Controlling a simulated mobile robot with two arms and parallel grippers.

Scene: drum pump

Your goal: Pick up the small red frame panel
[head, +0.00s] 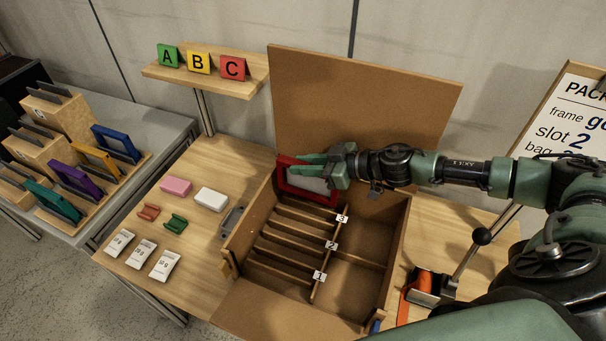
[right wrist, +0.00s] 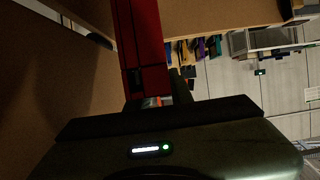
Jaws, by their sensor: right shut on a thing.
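The small red frame panel (head: 286,187) is at the back of the open wooden box, above the slot marked 3. My right gripper (head: 335,170) comes in from the right and is shut on the panel's right side. In the right wrist view the red panel (right wrist: 141,45) rises from between the fingers (right wrist: 155,102). Part of the panel is hidden behind the green fingers. Whether it touches the box dividers is hard to tell. My left gripper is not in view.
The box (head: 399,235) has numbered slots and a raised lid (head: 365,95). A toggle clamp (head: 440,275) stands at its right. Pink (head: 176,185) and white (head: 211,199) blocks and several white packets (head: 142,253) lie left. A rack of coloured frames (head: 75,180) stands far left.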

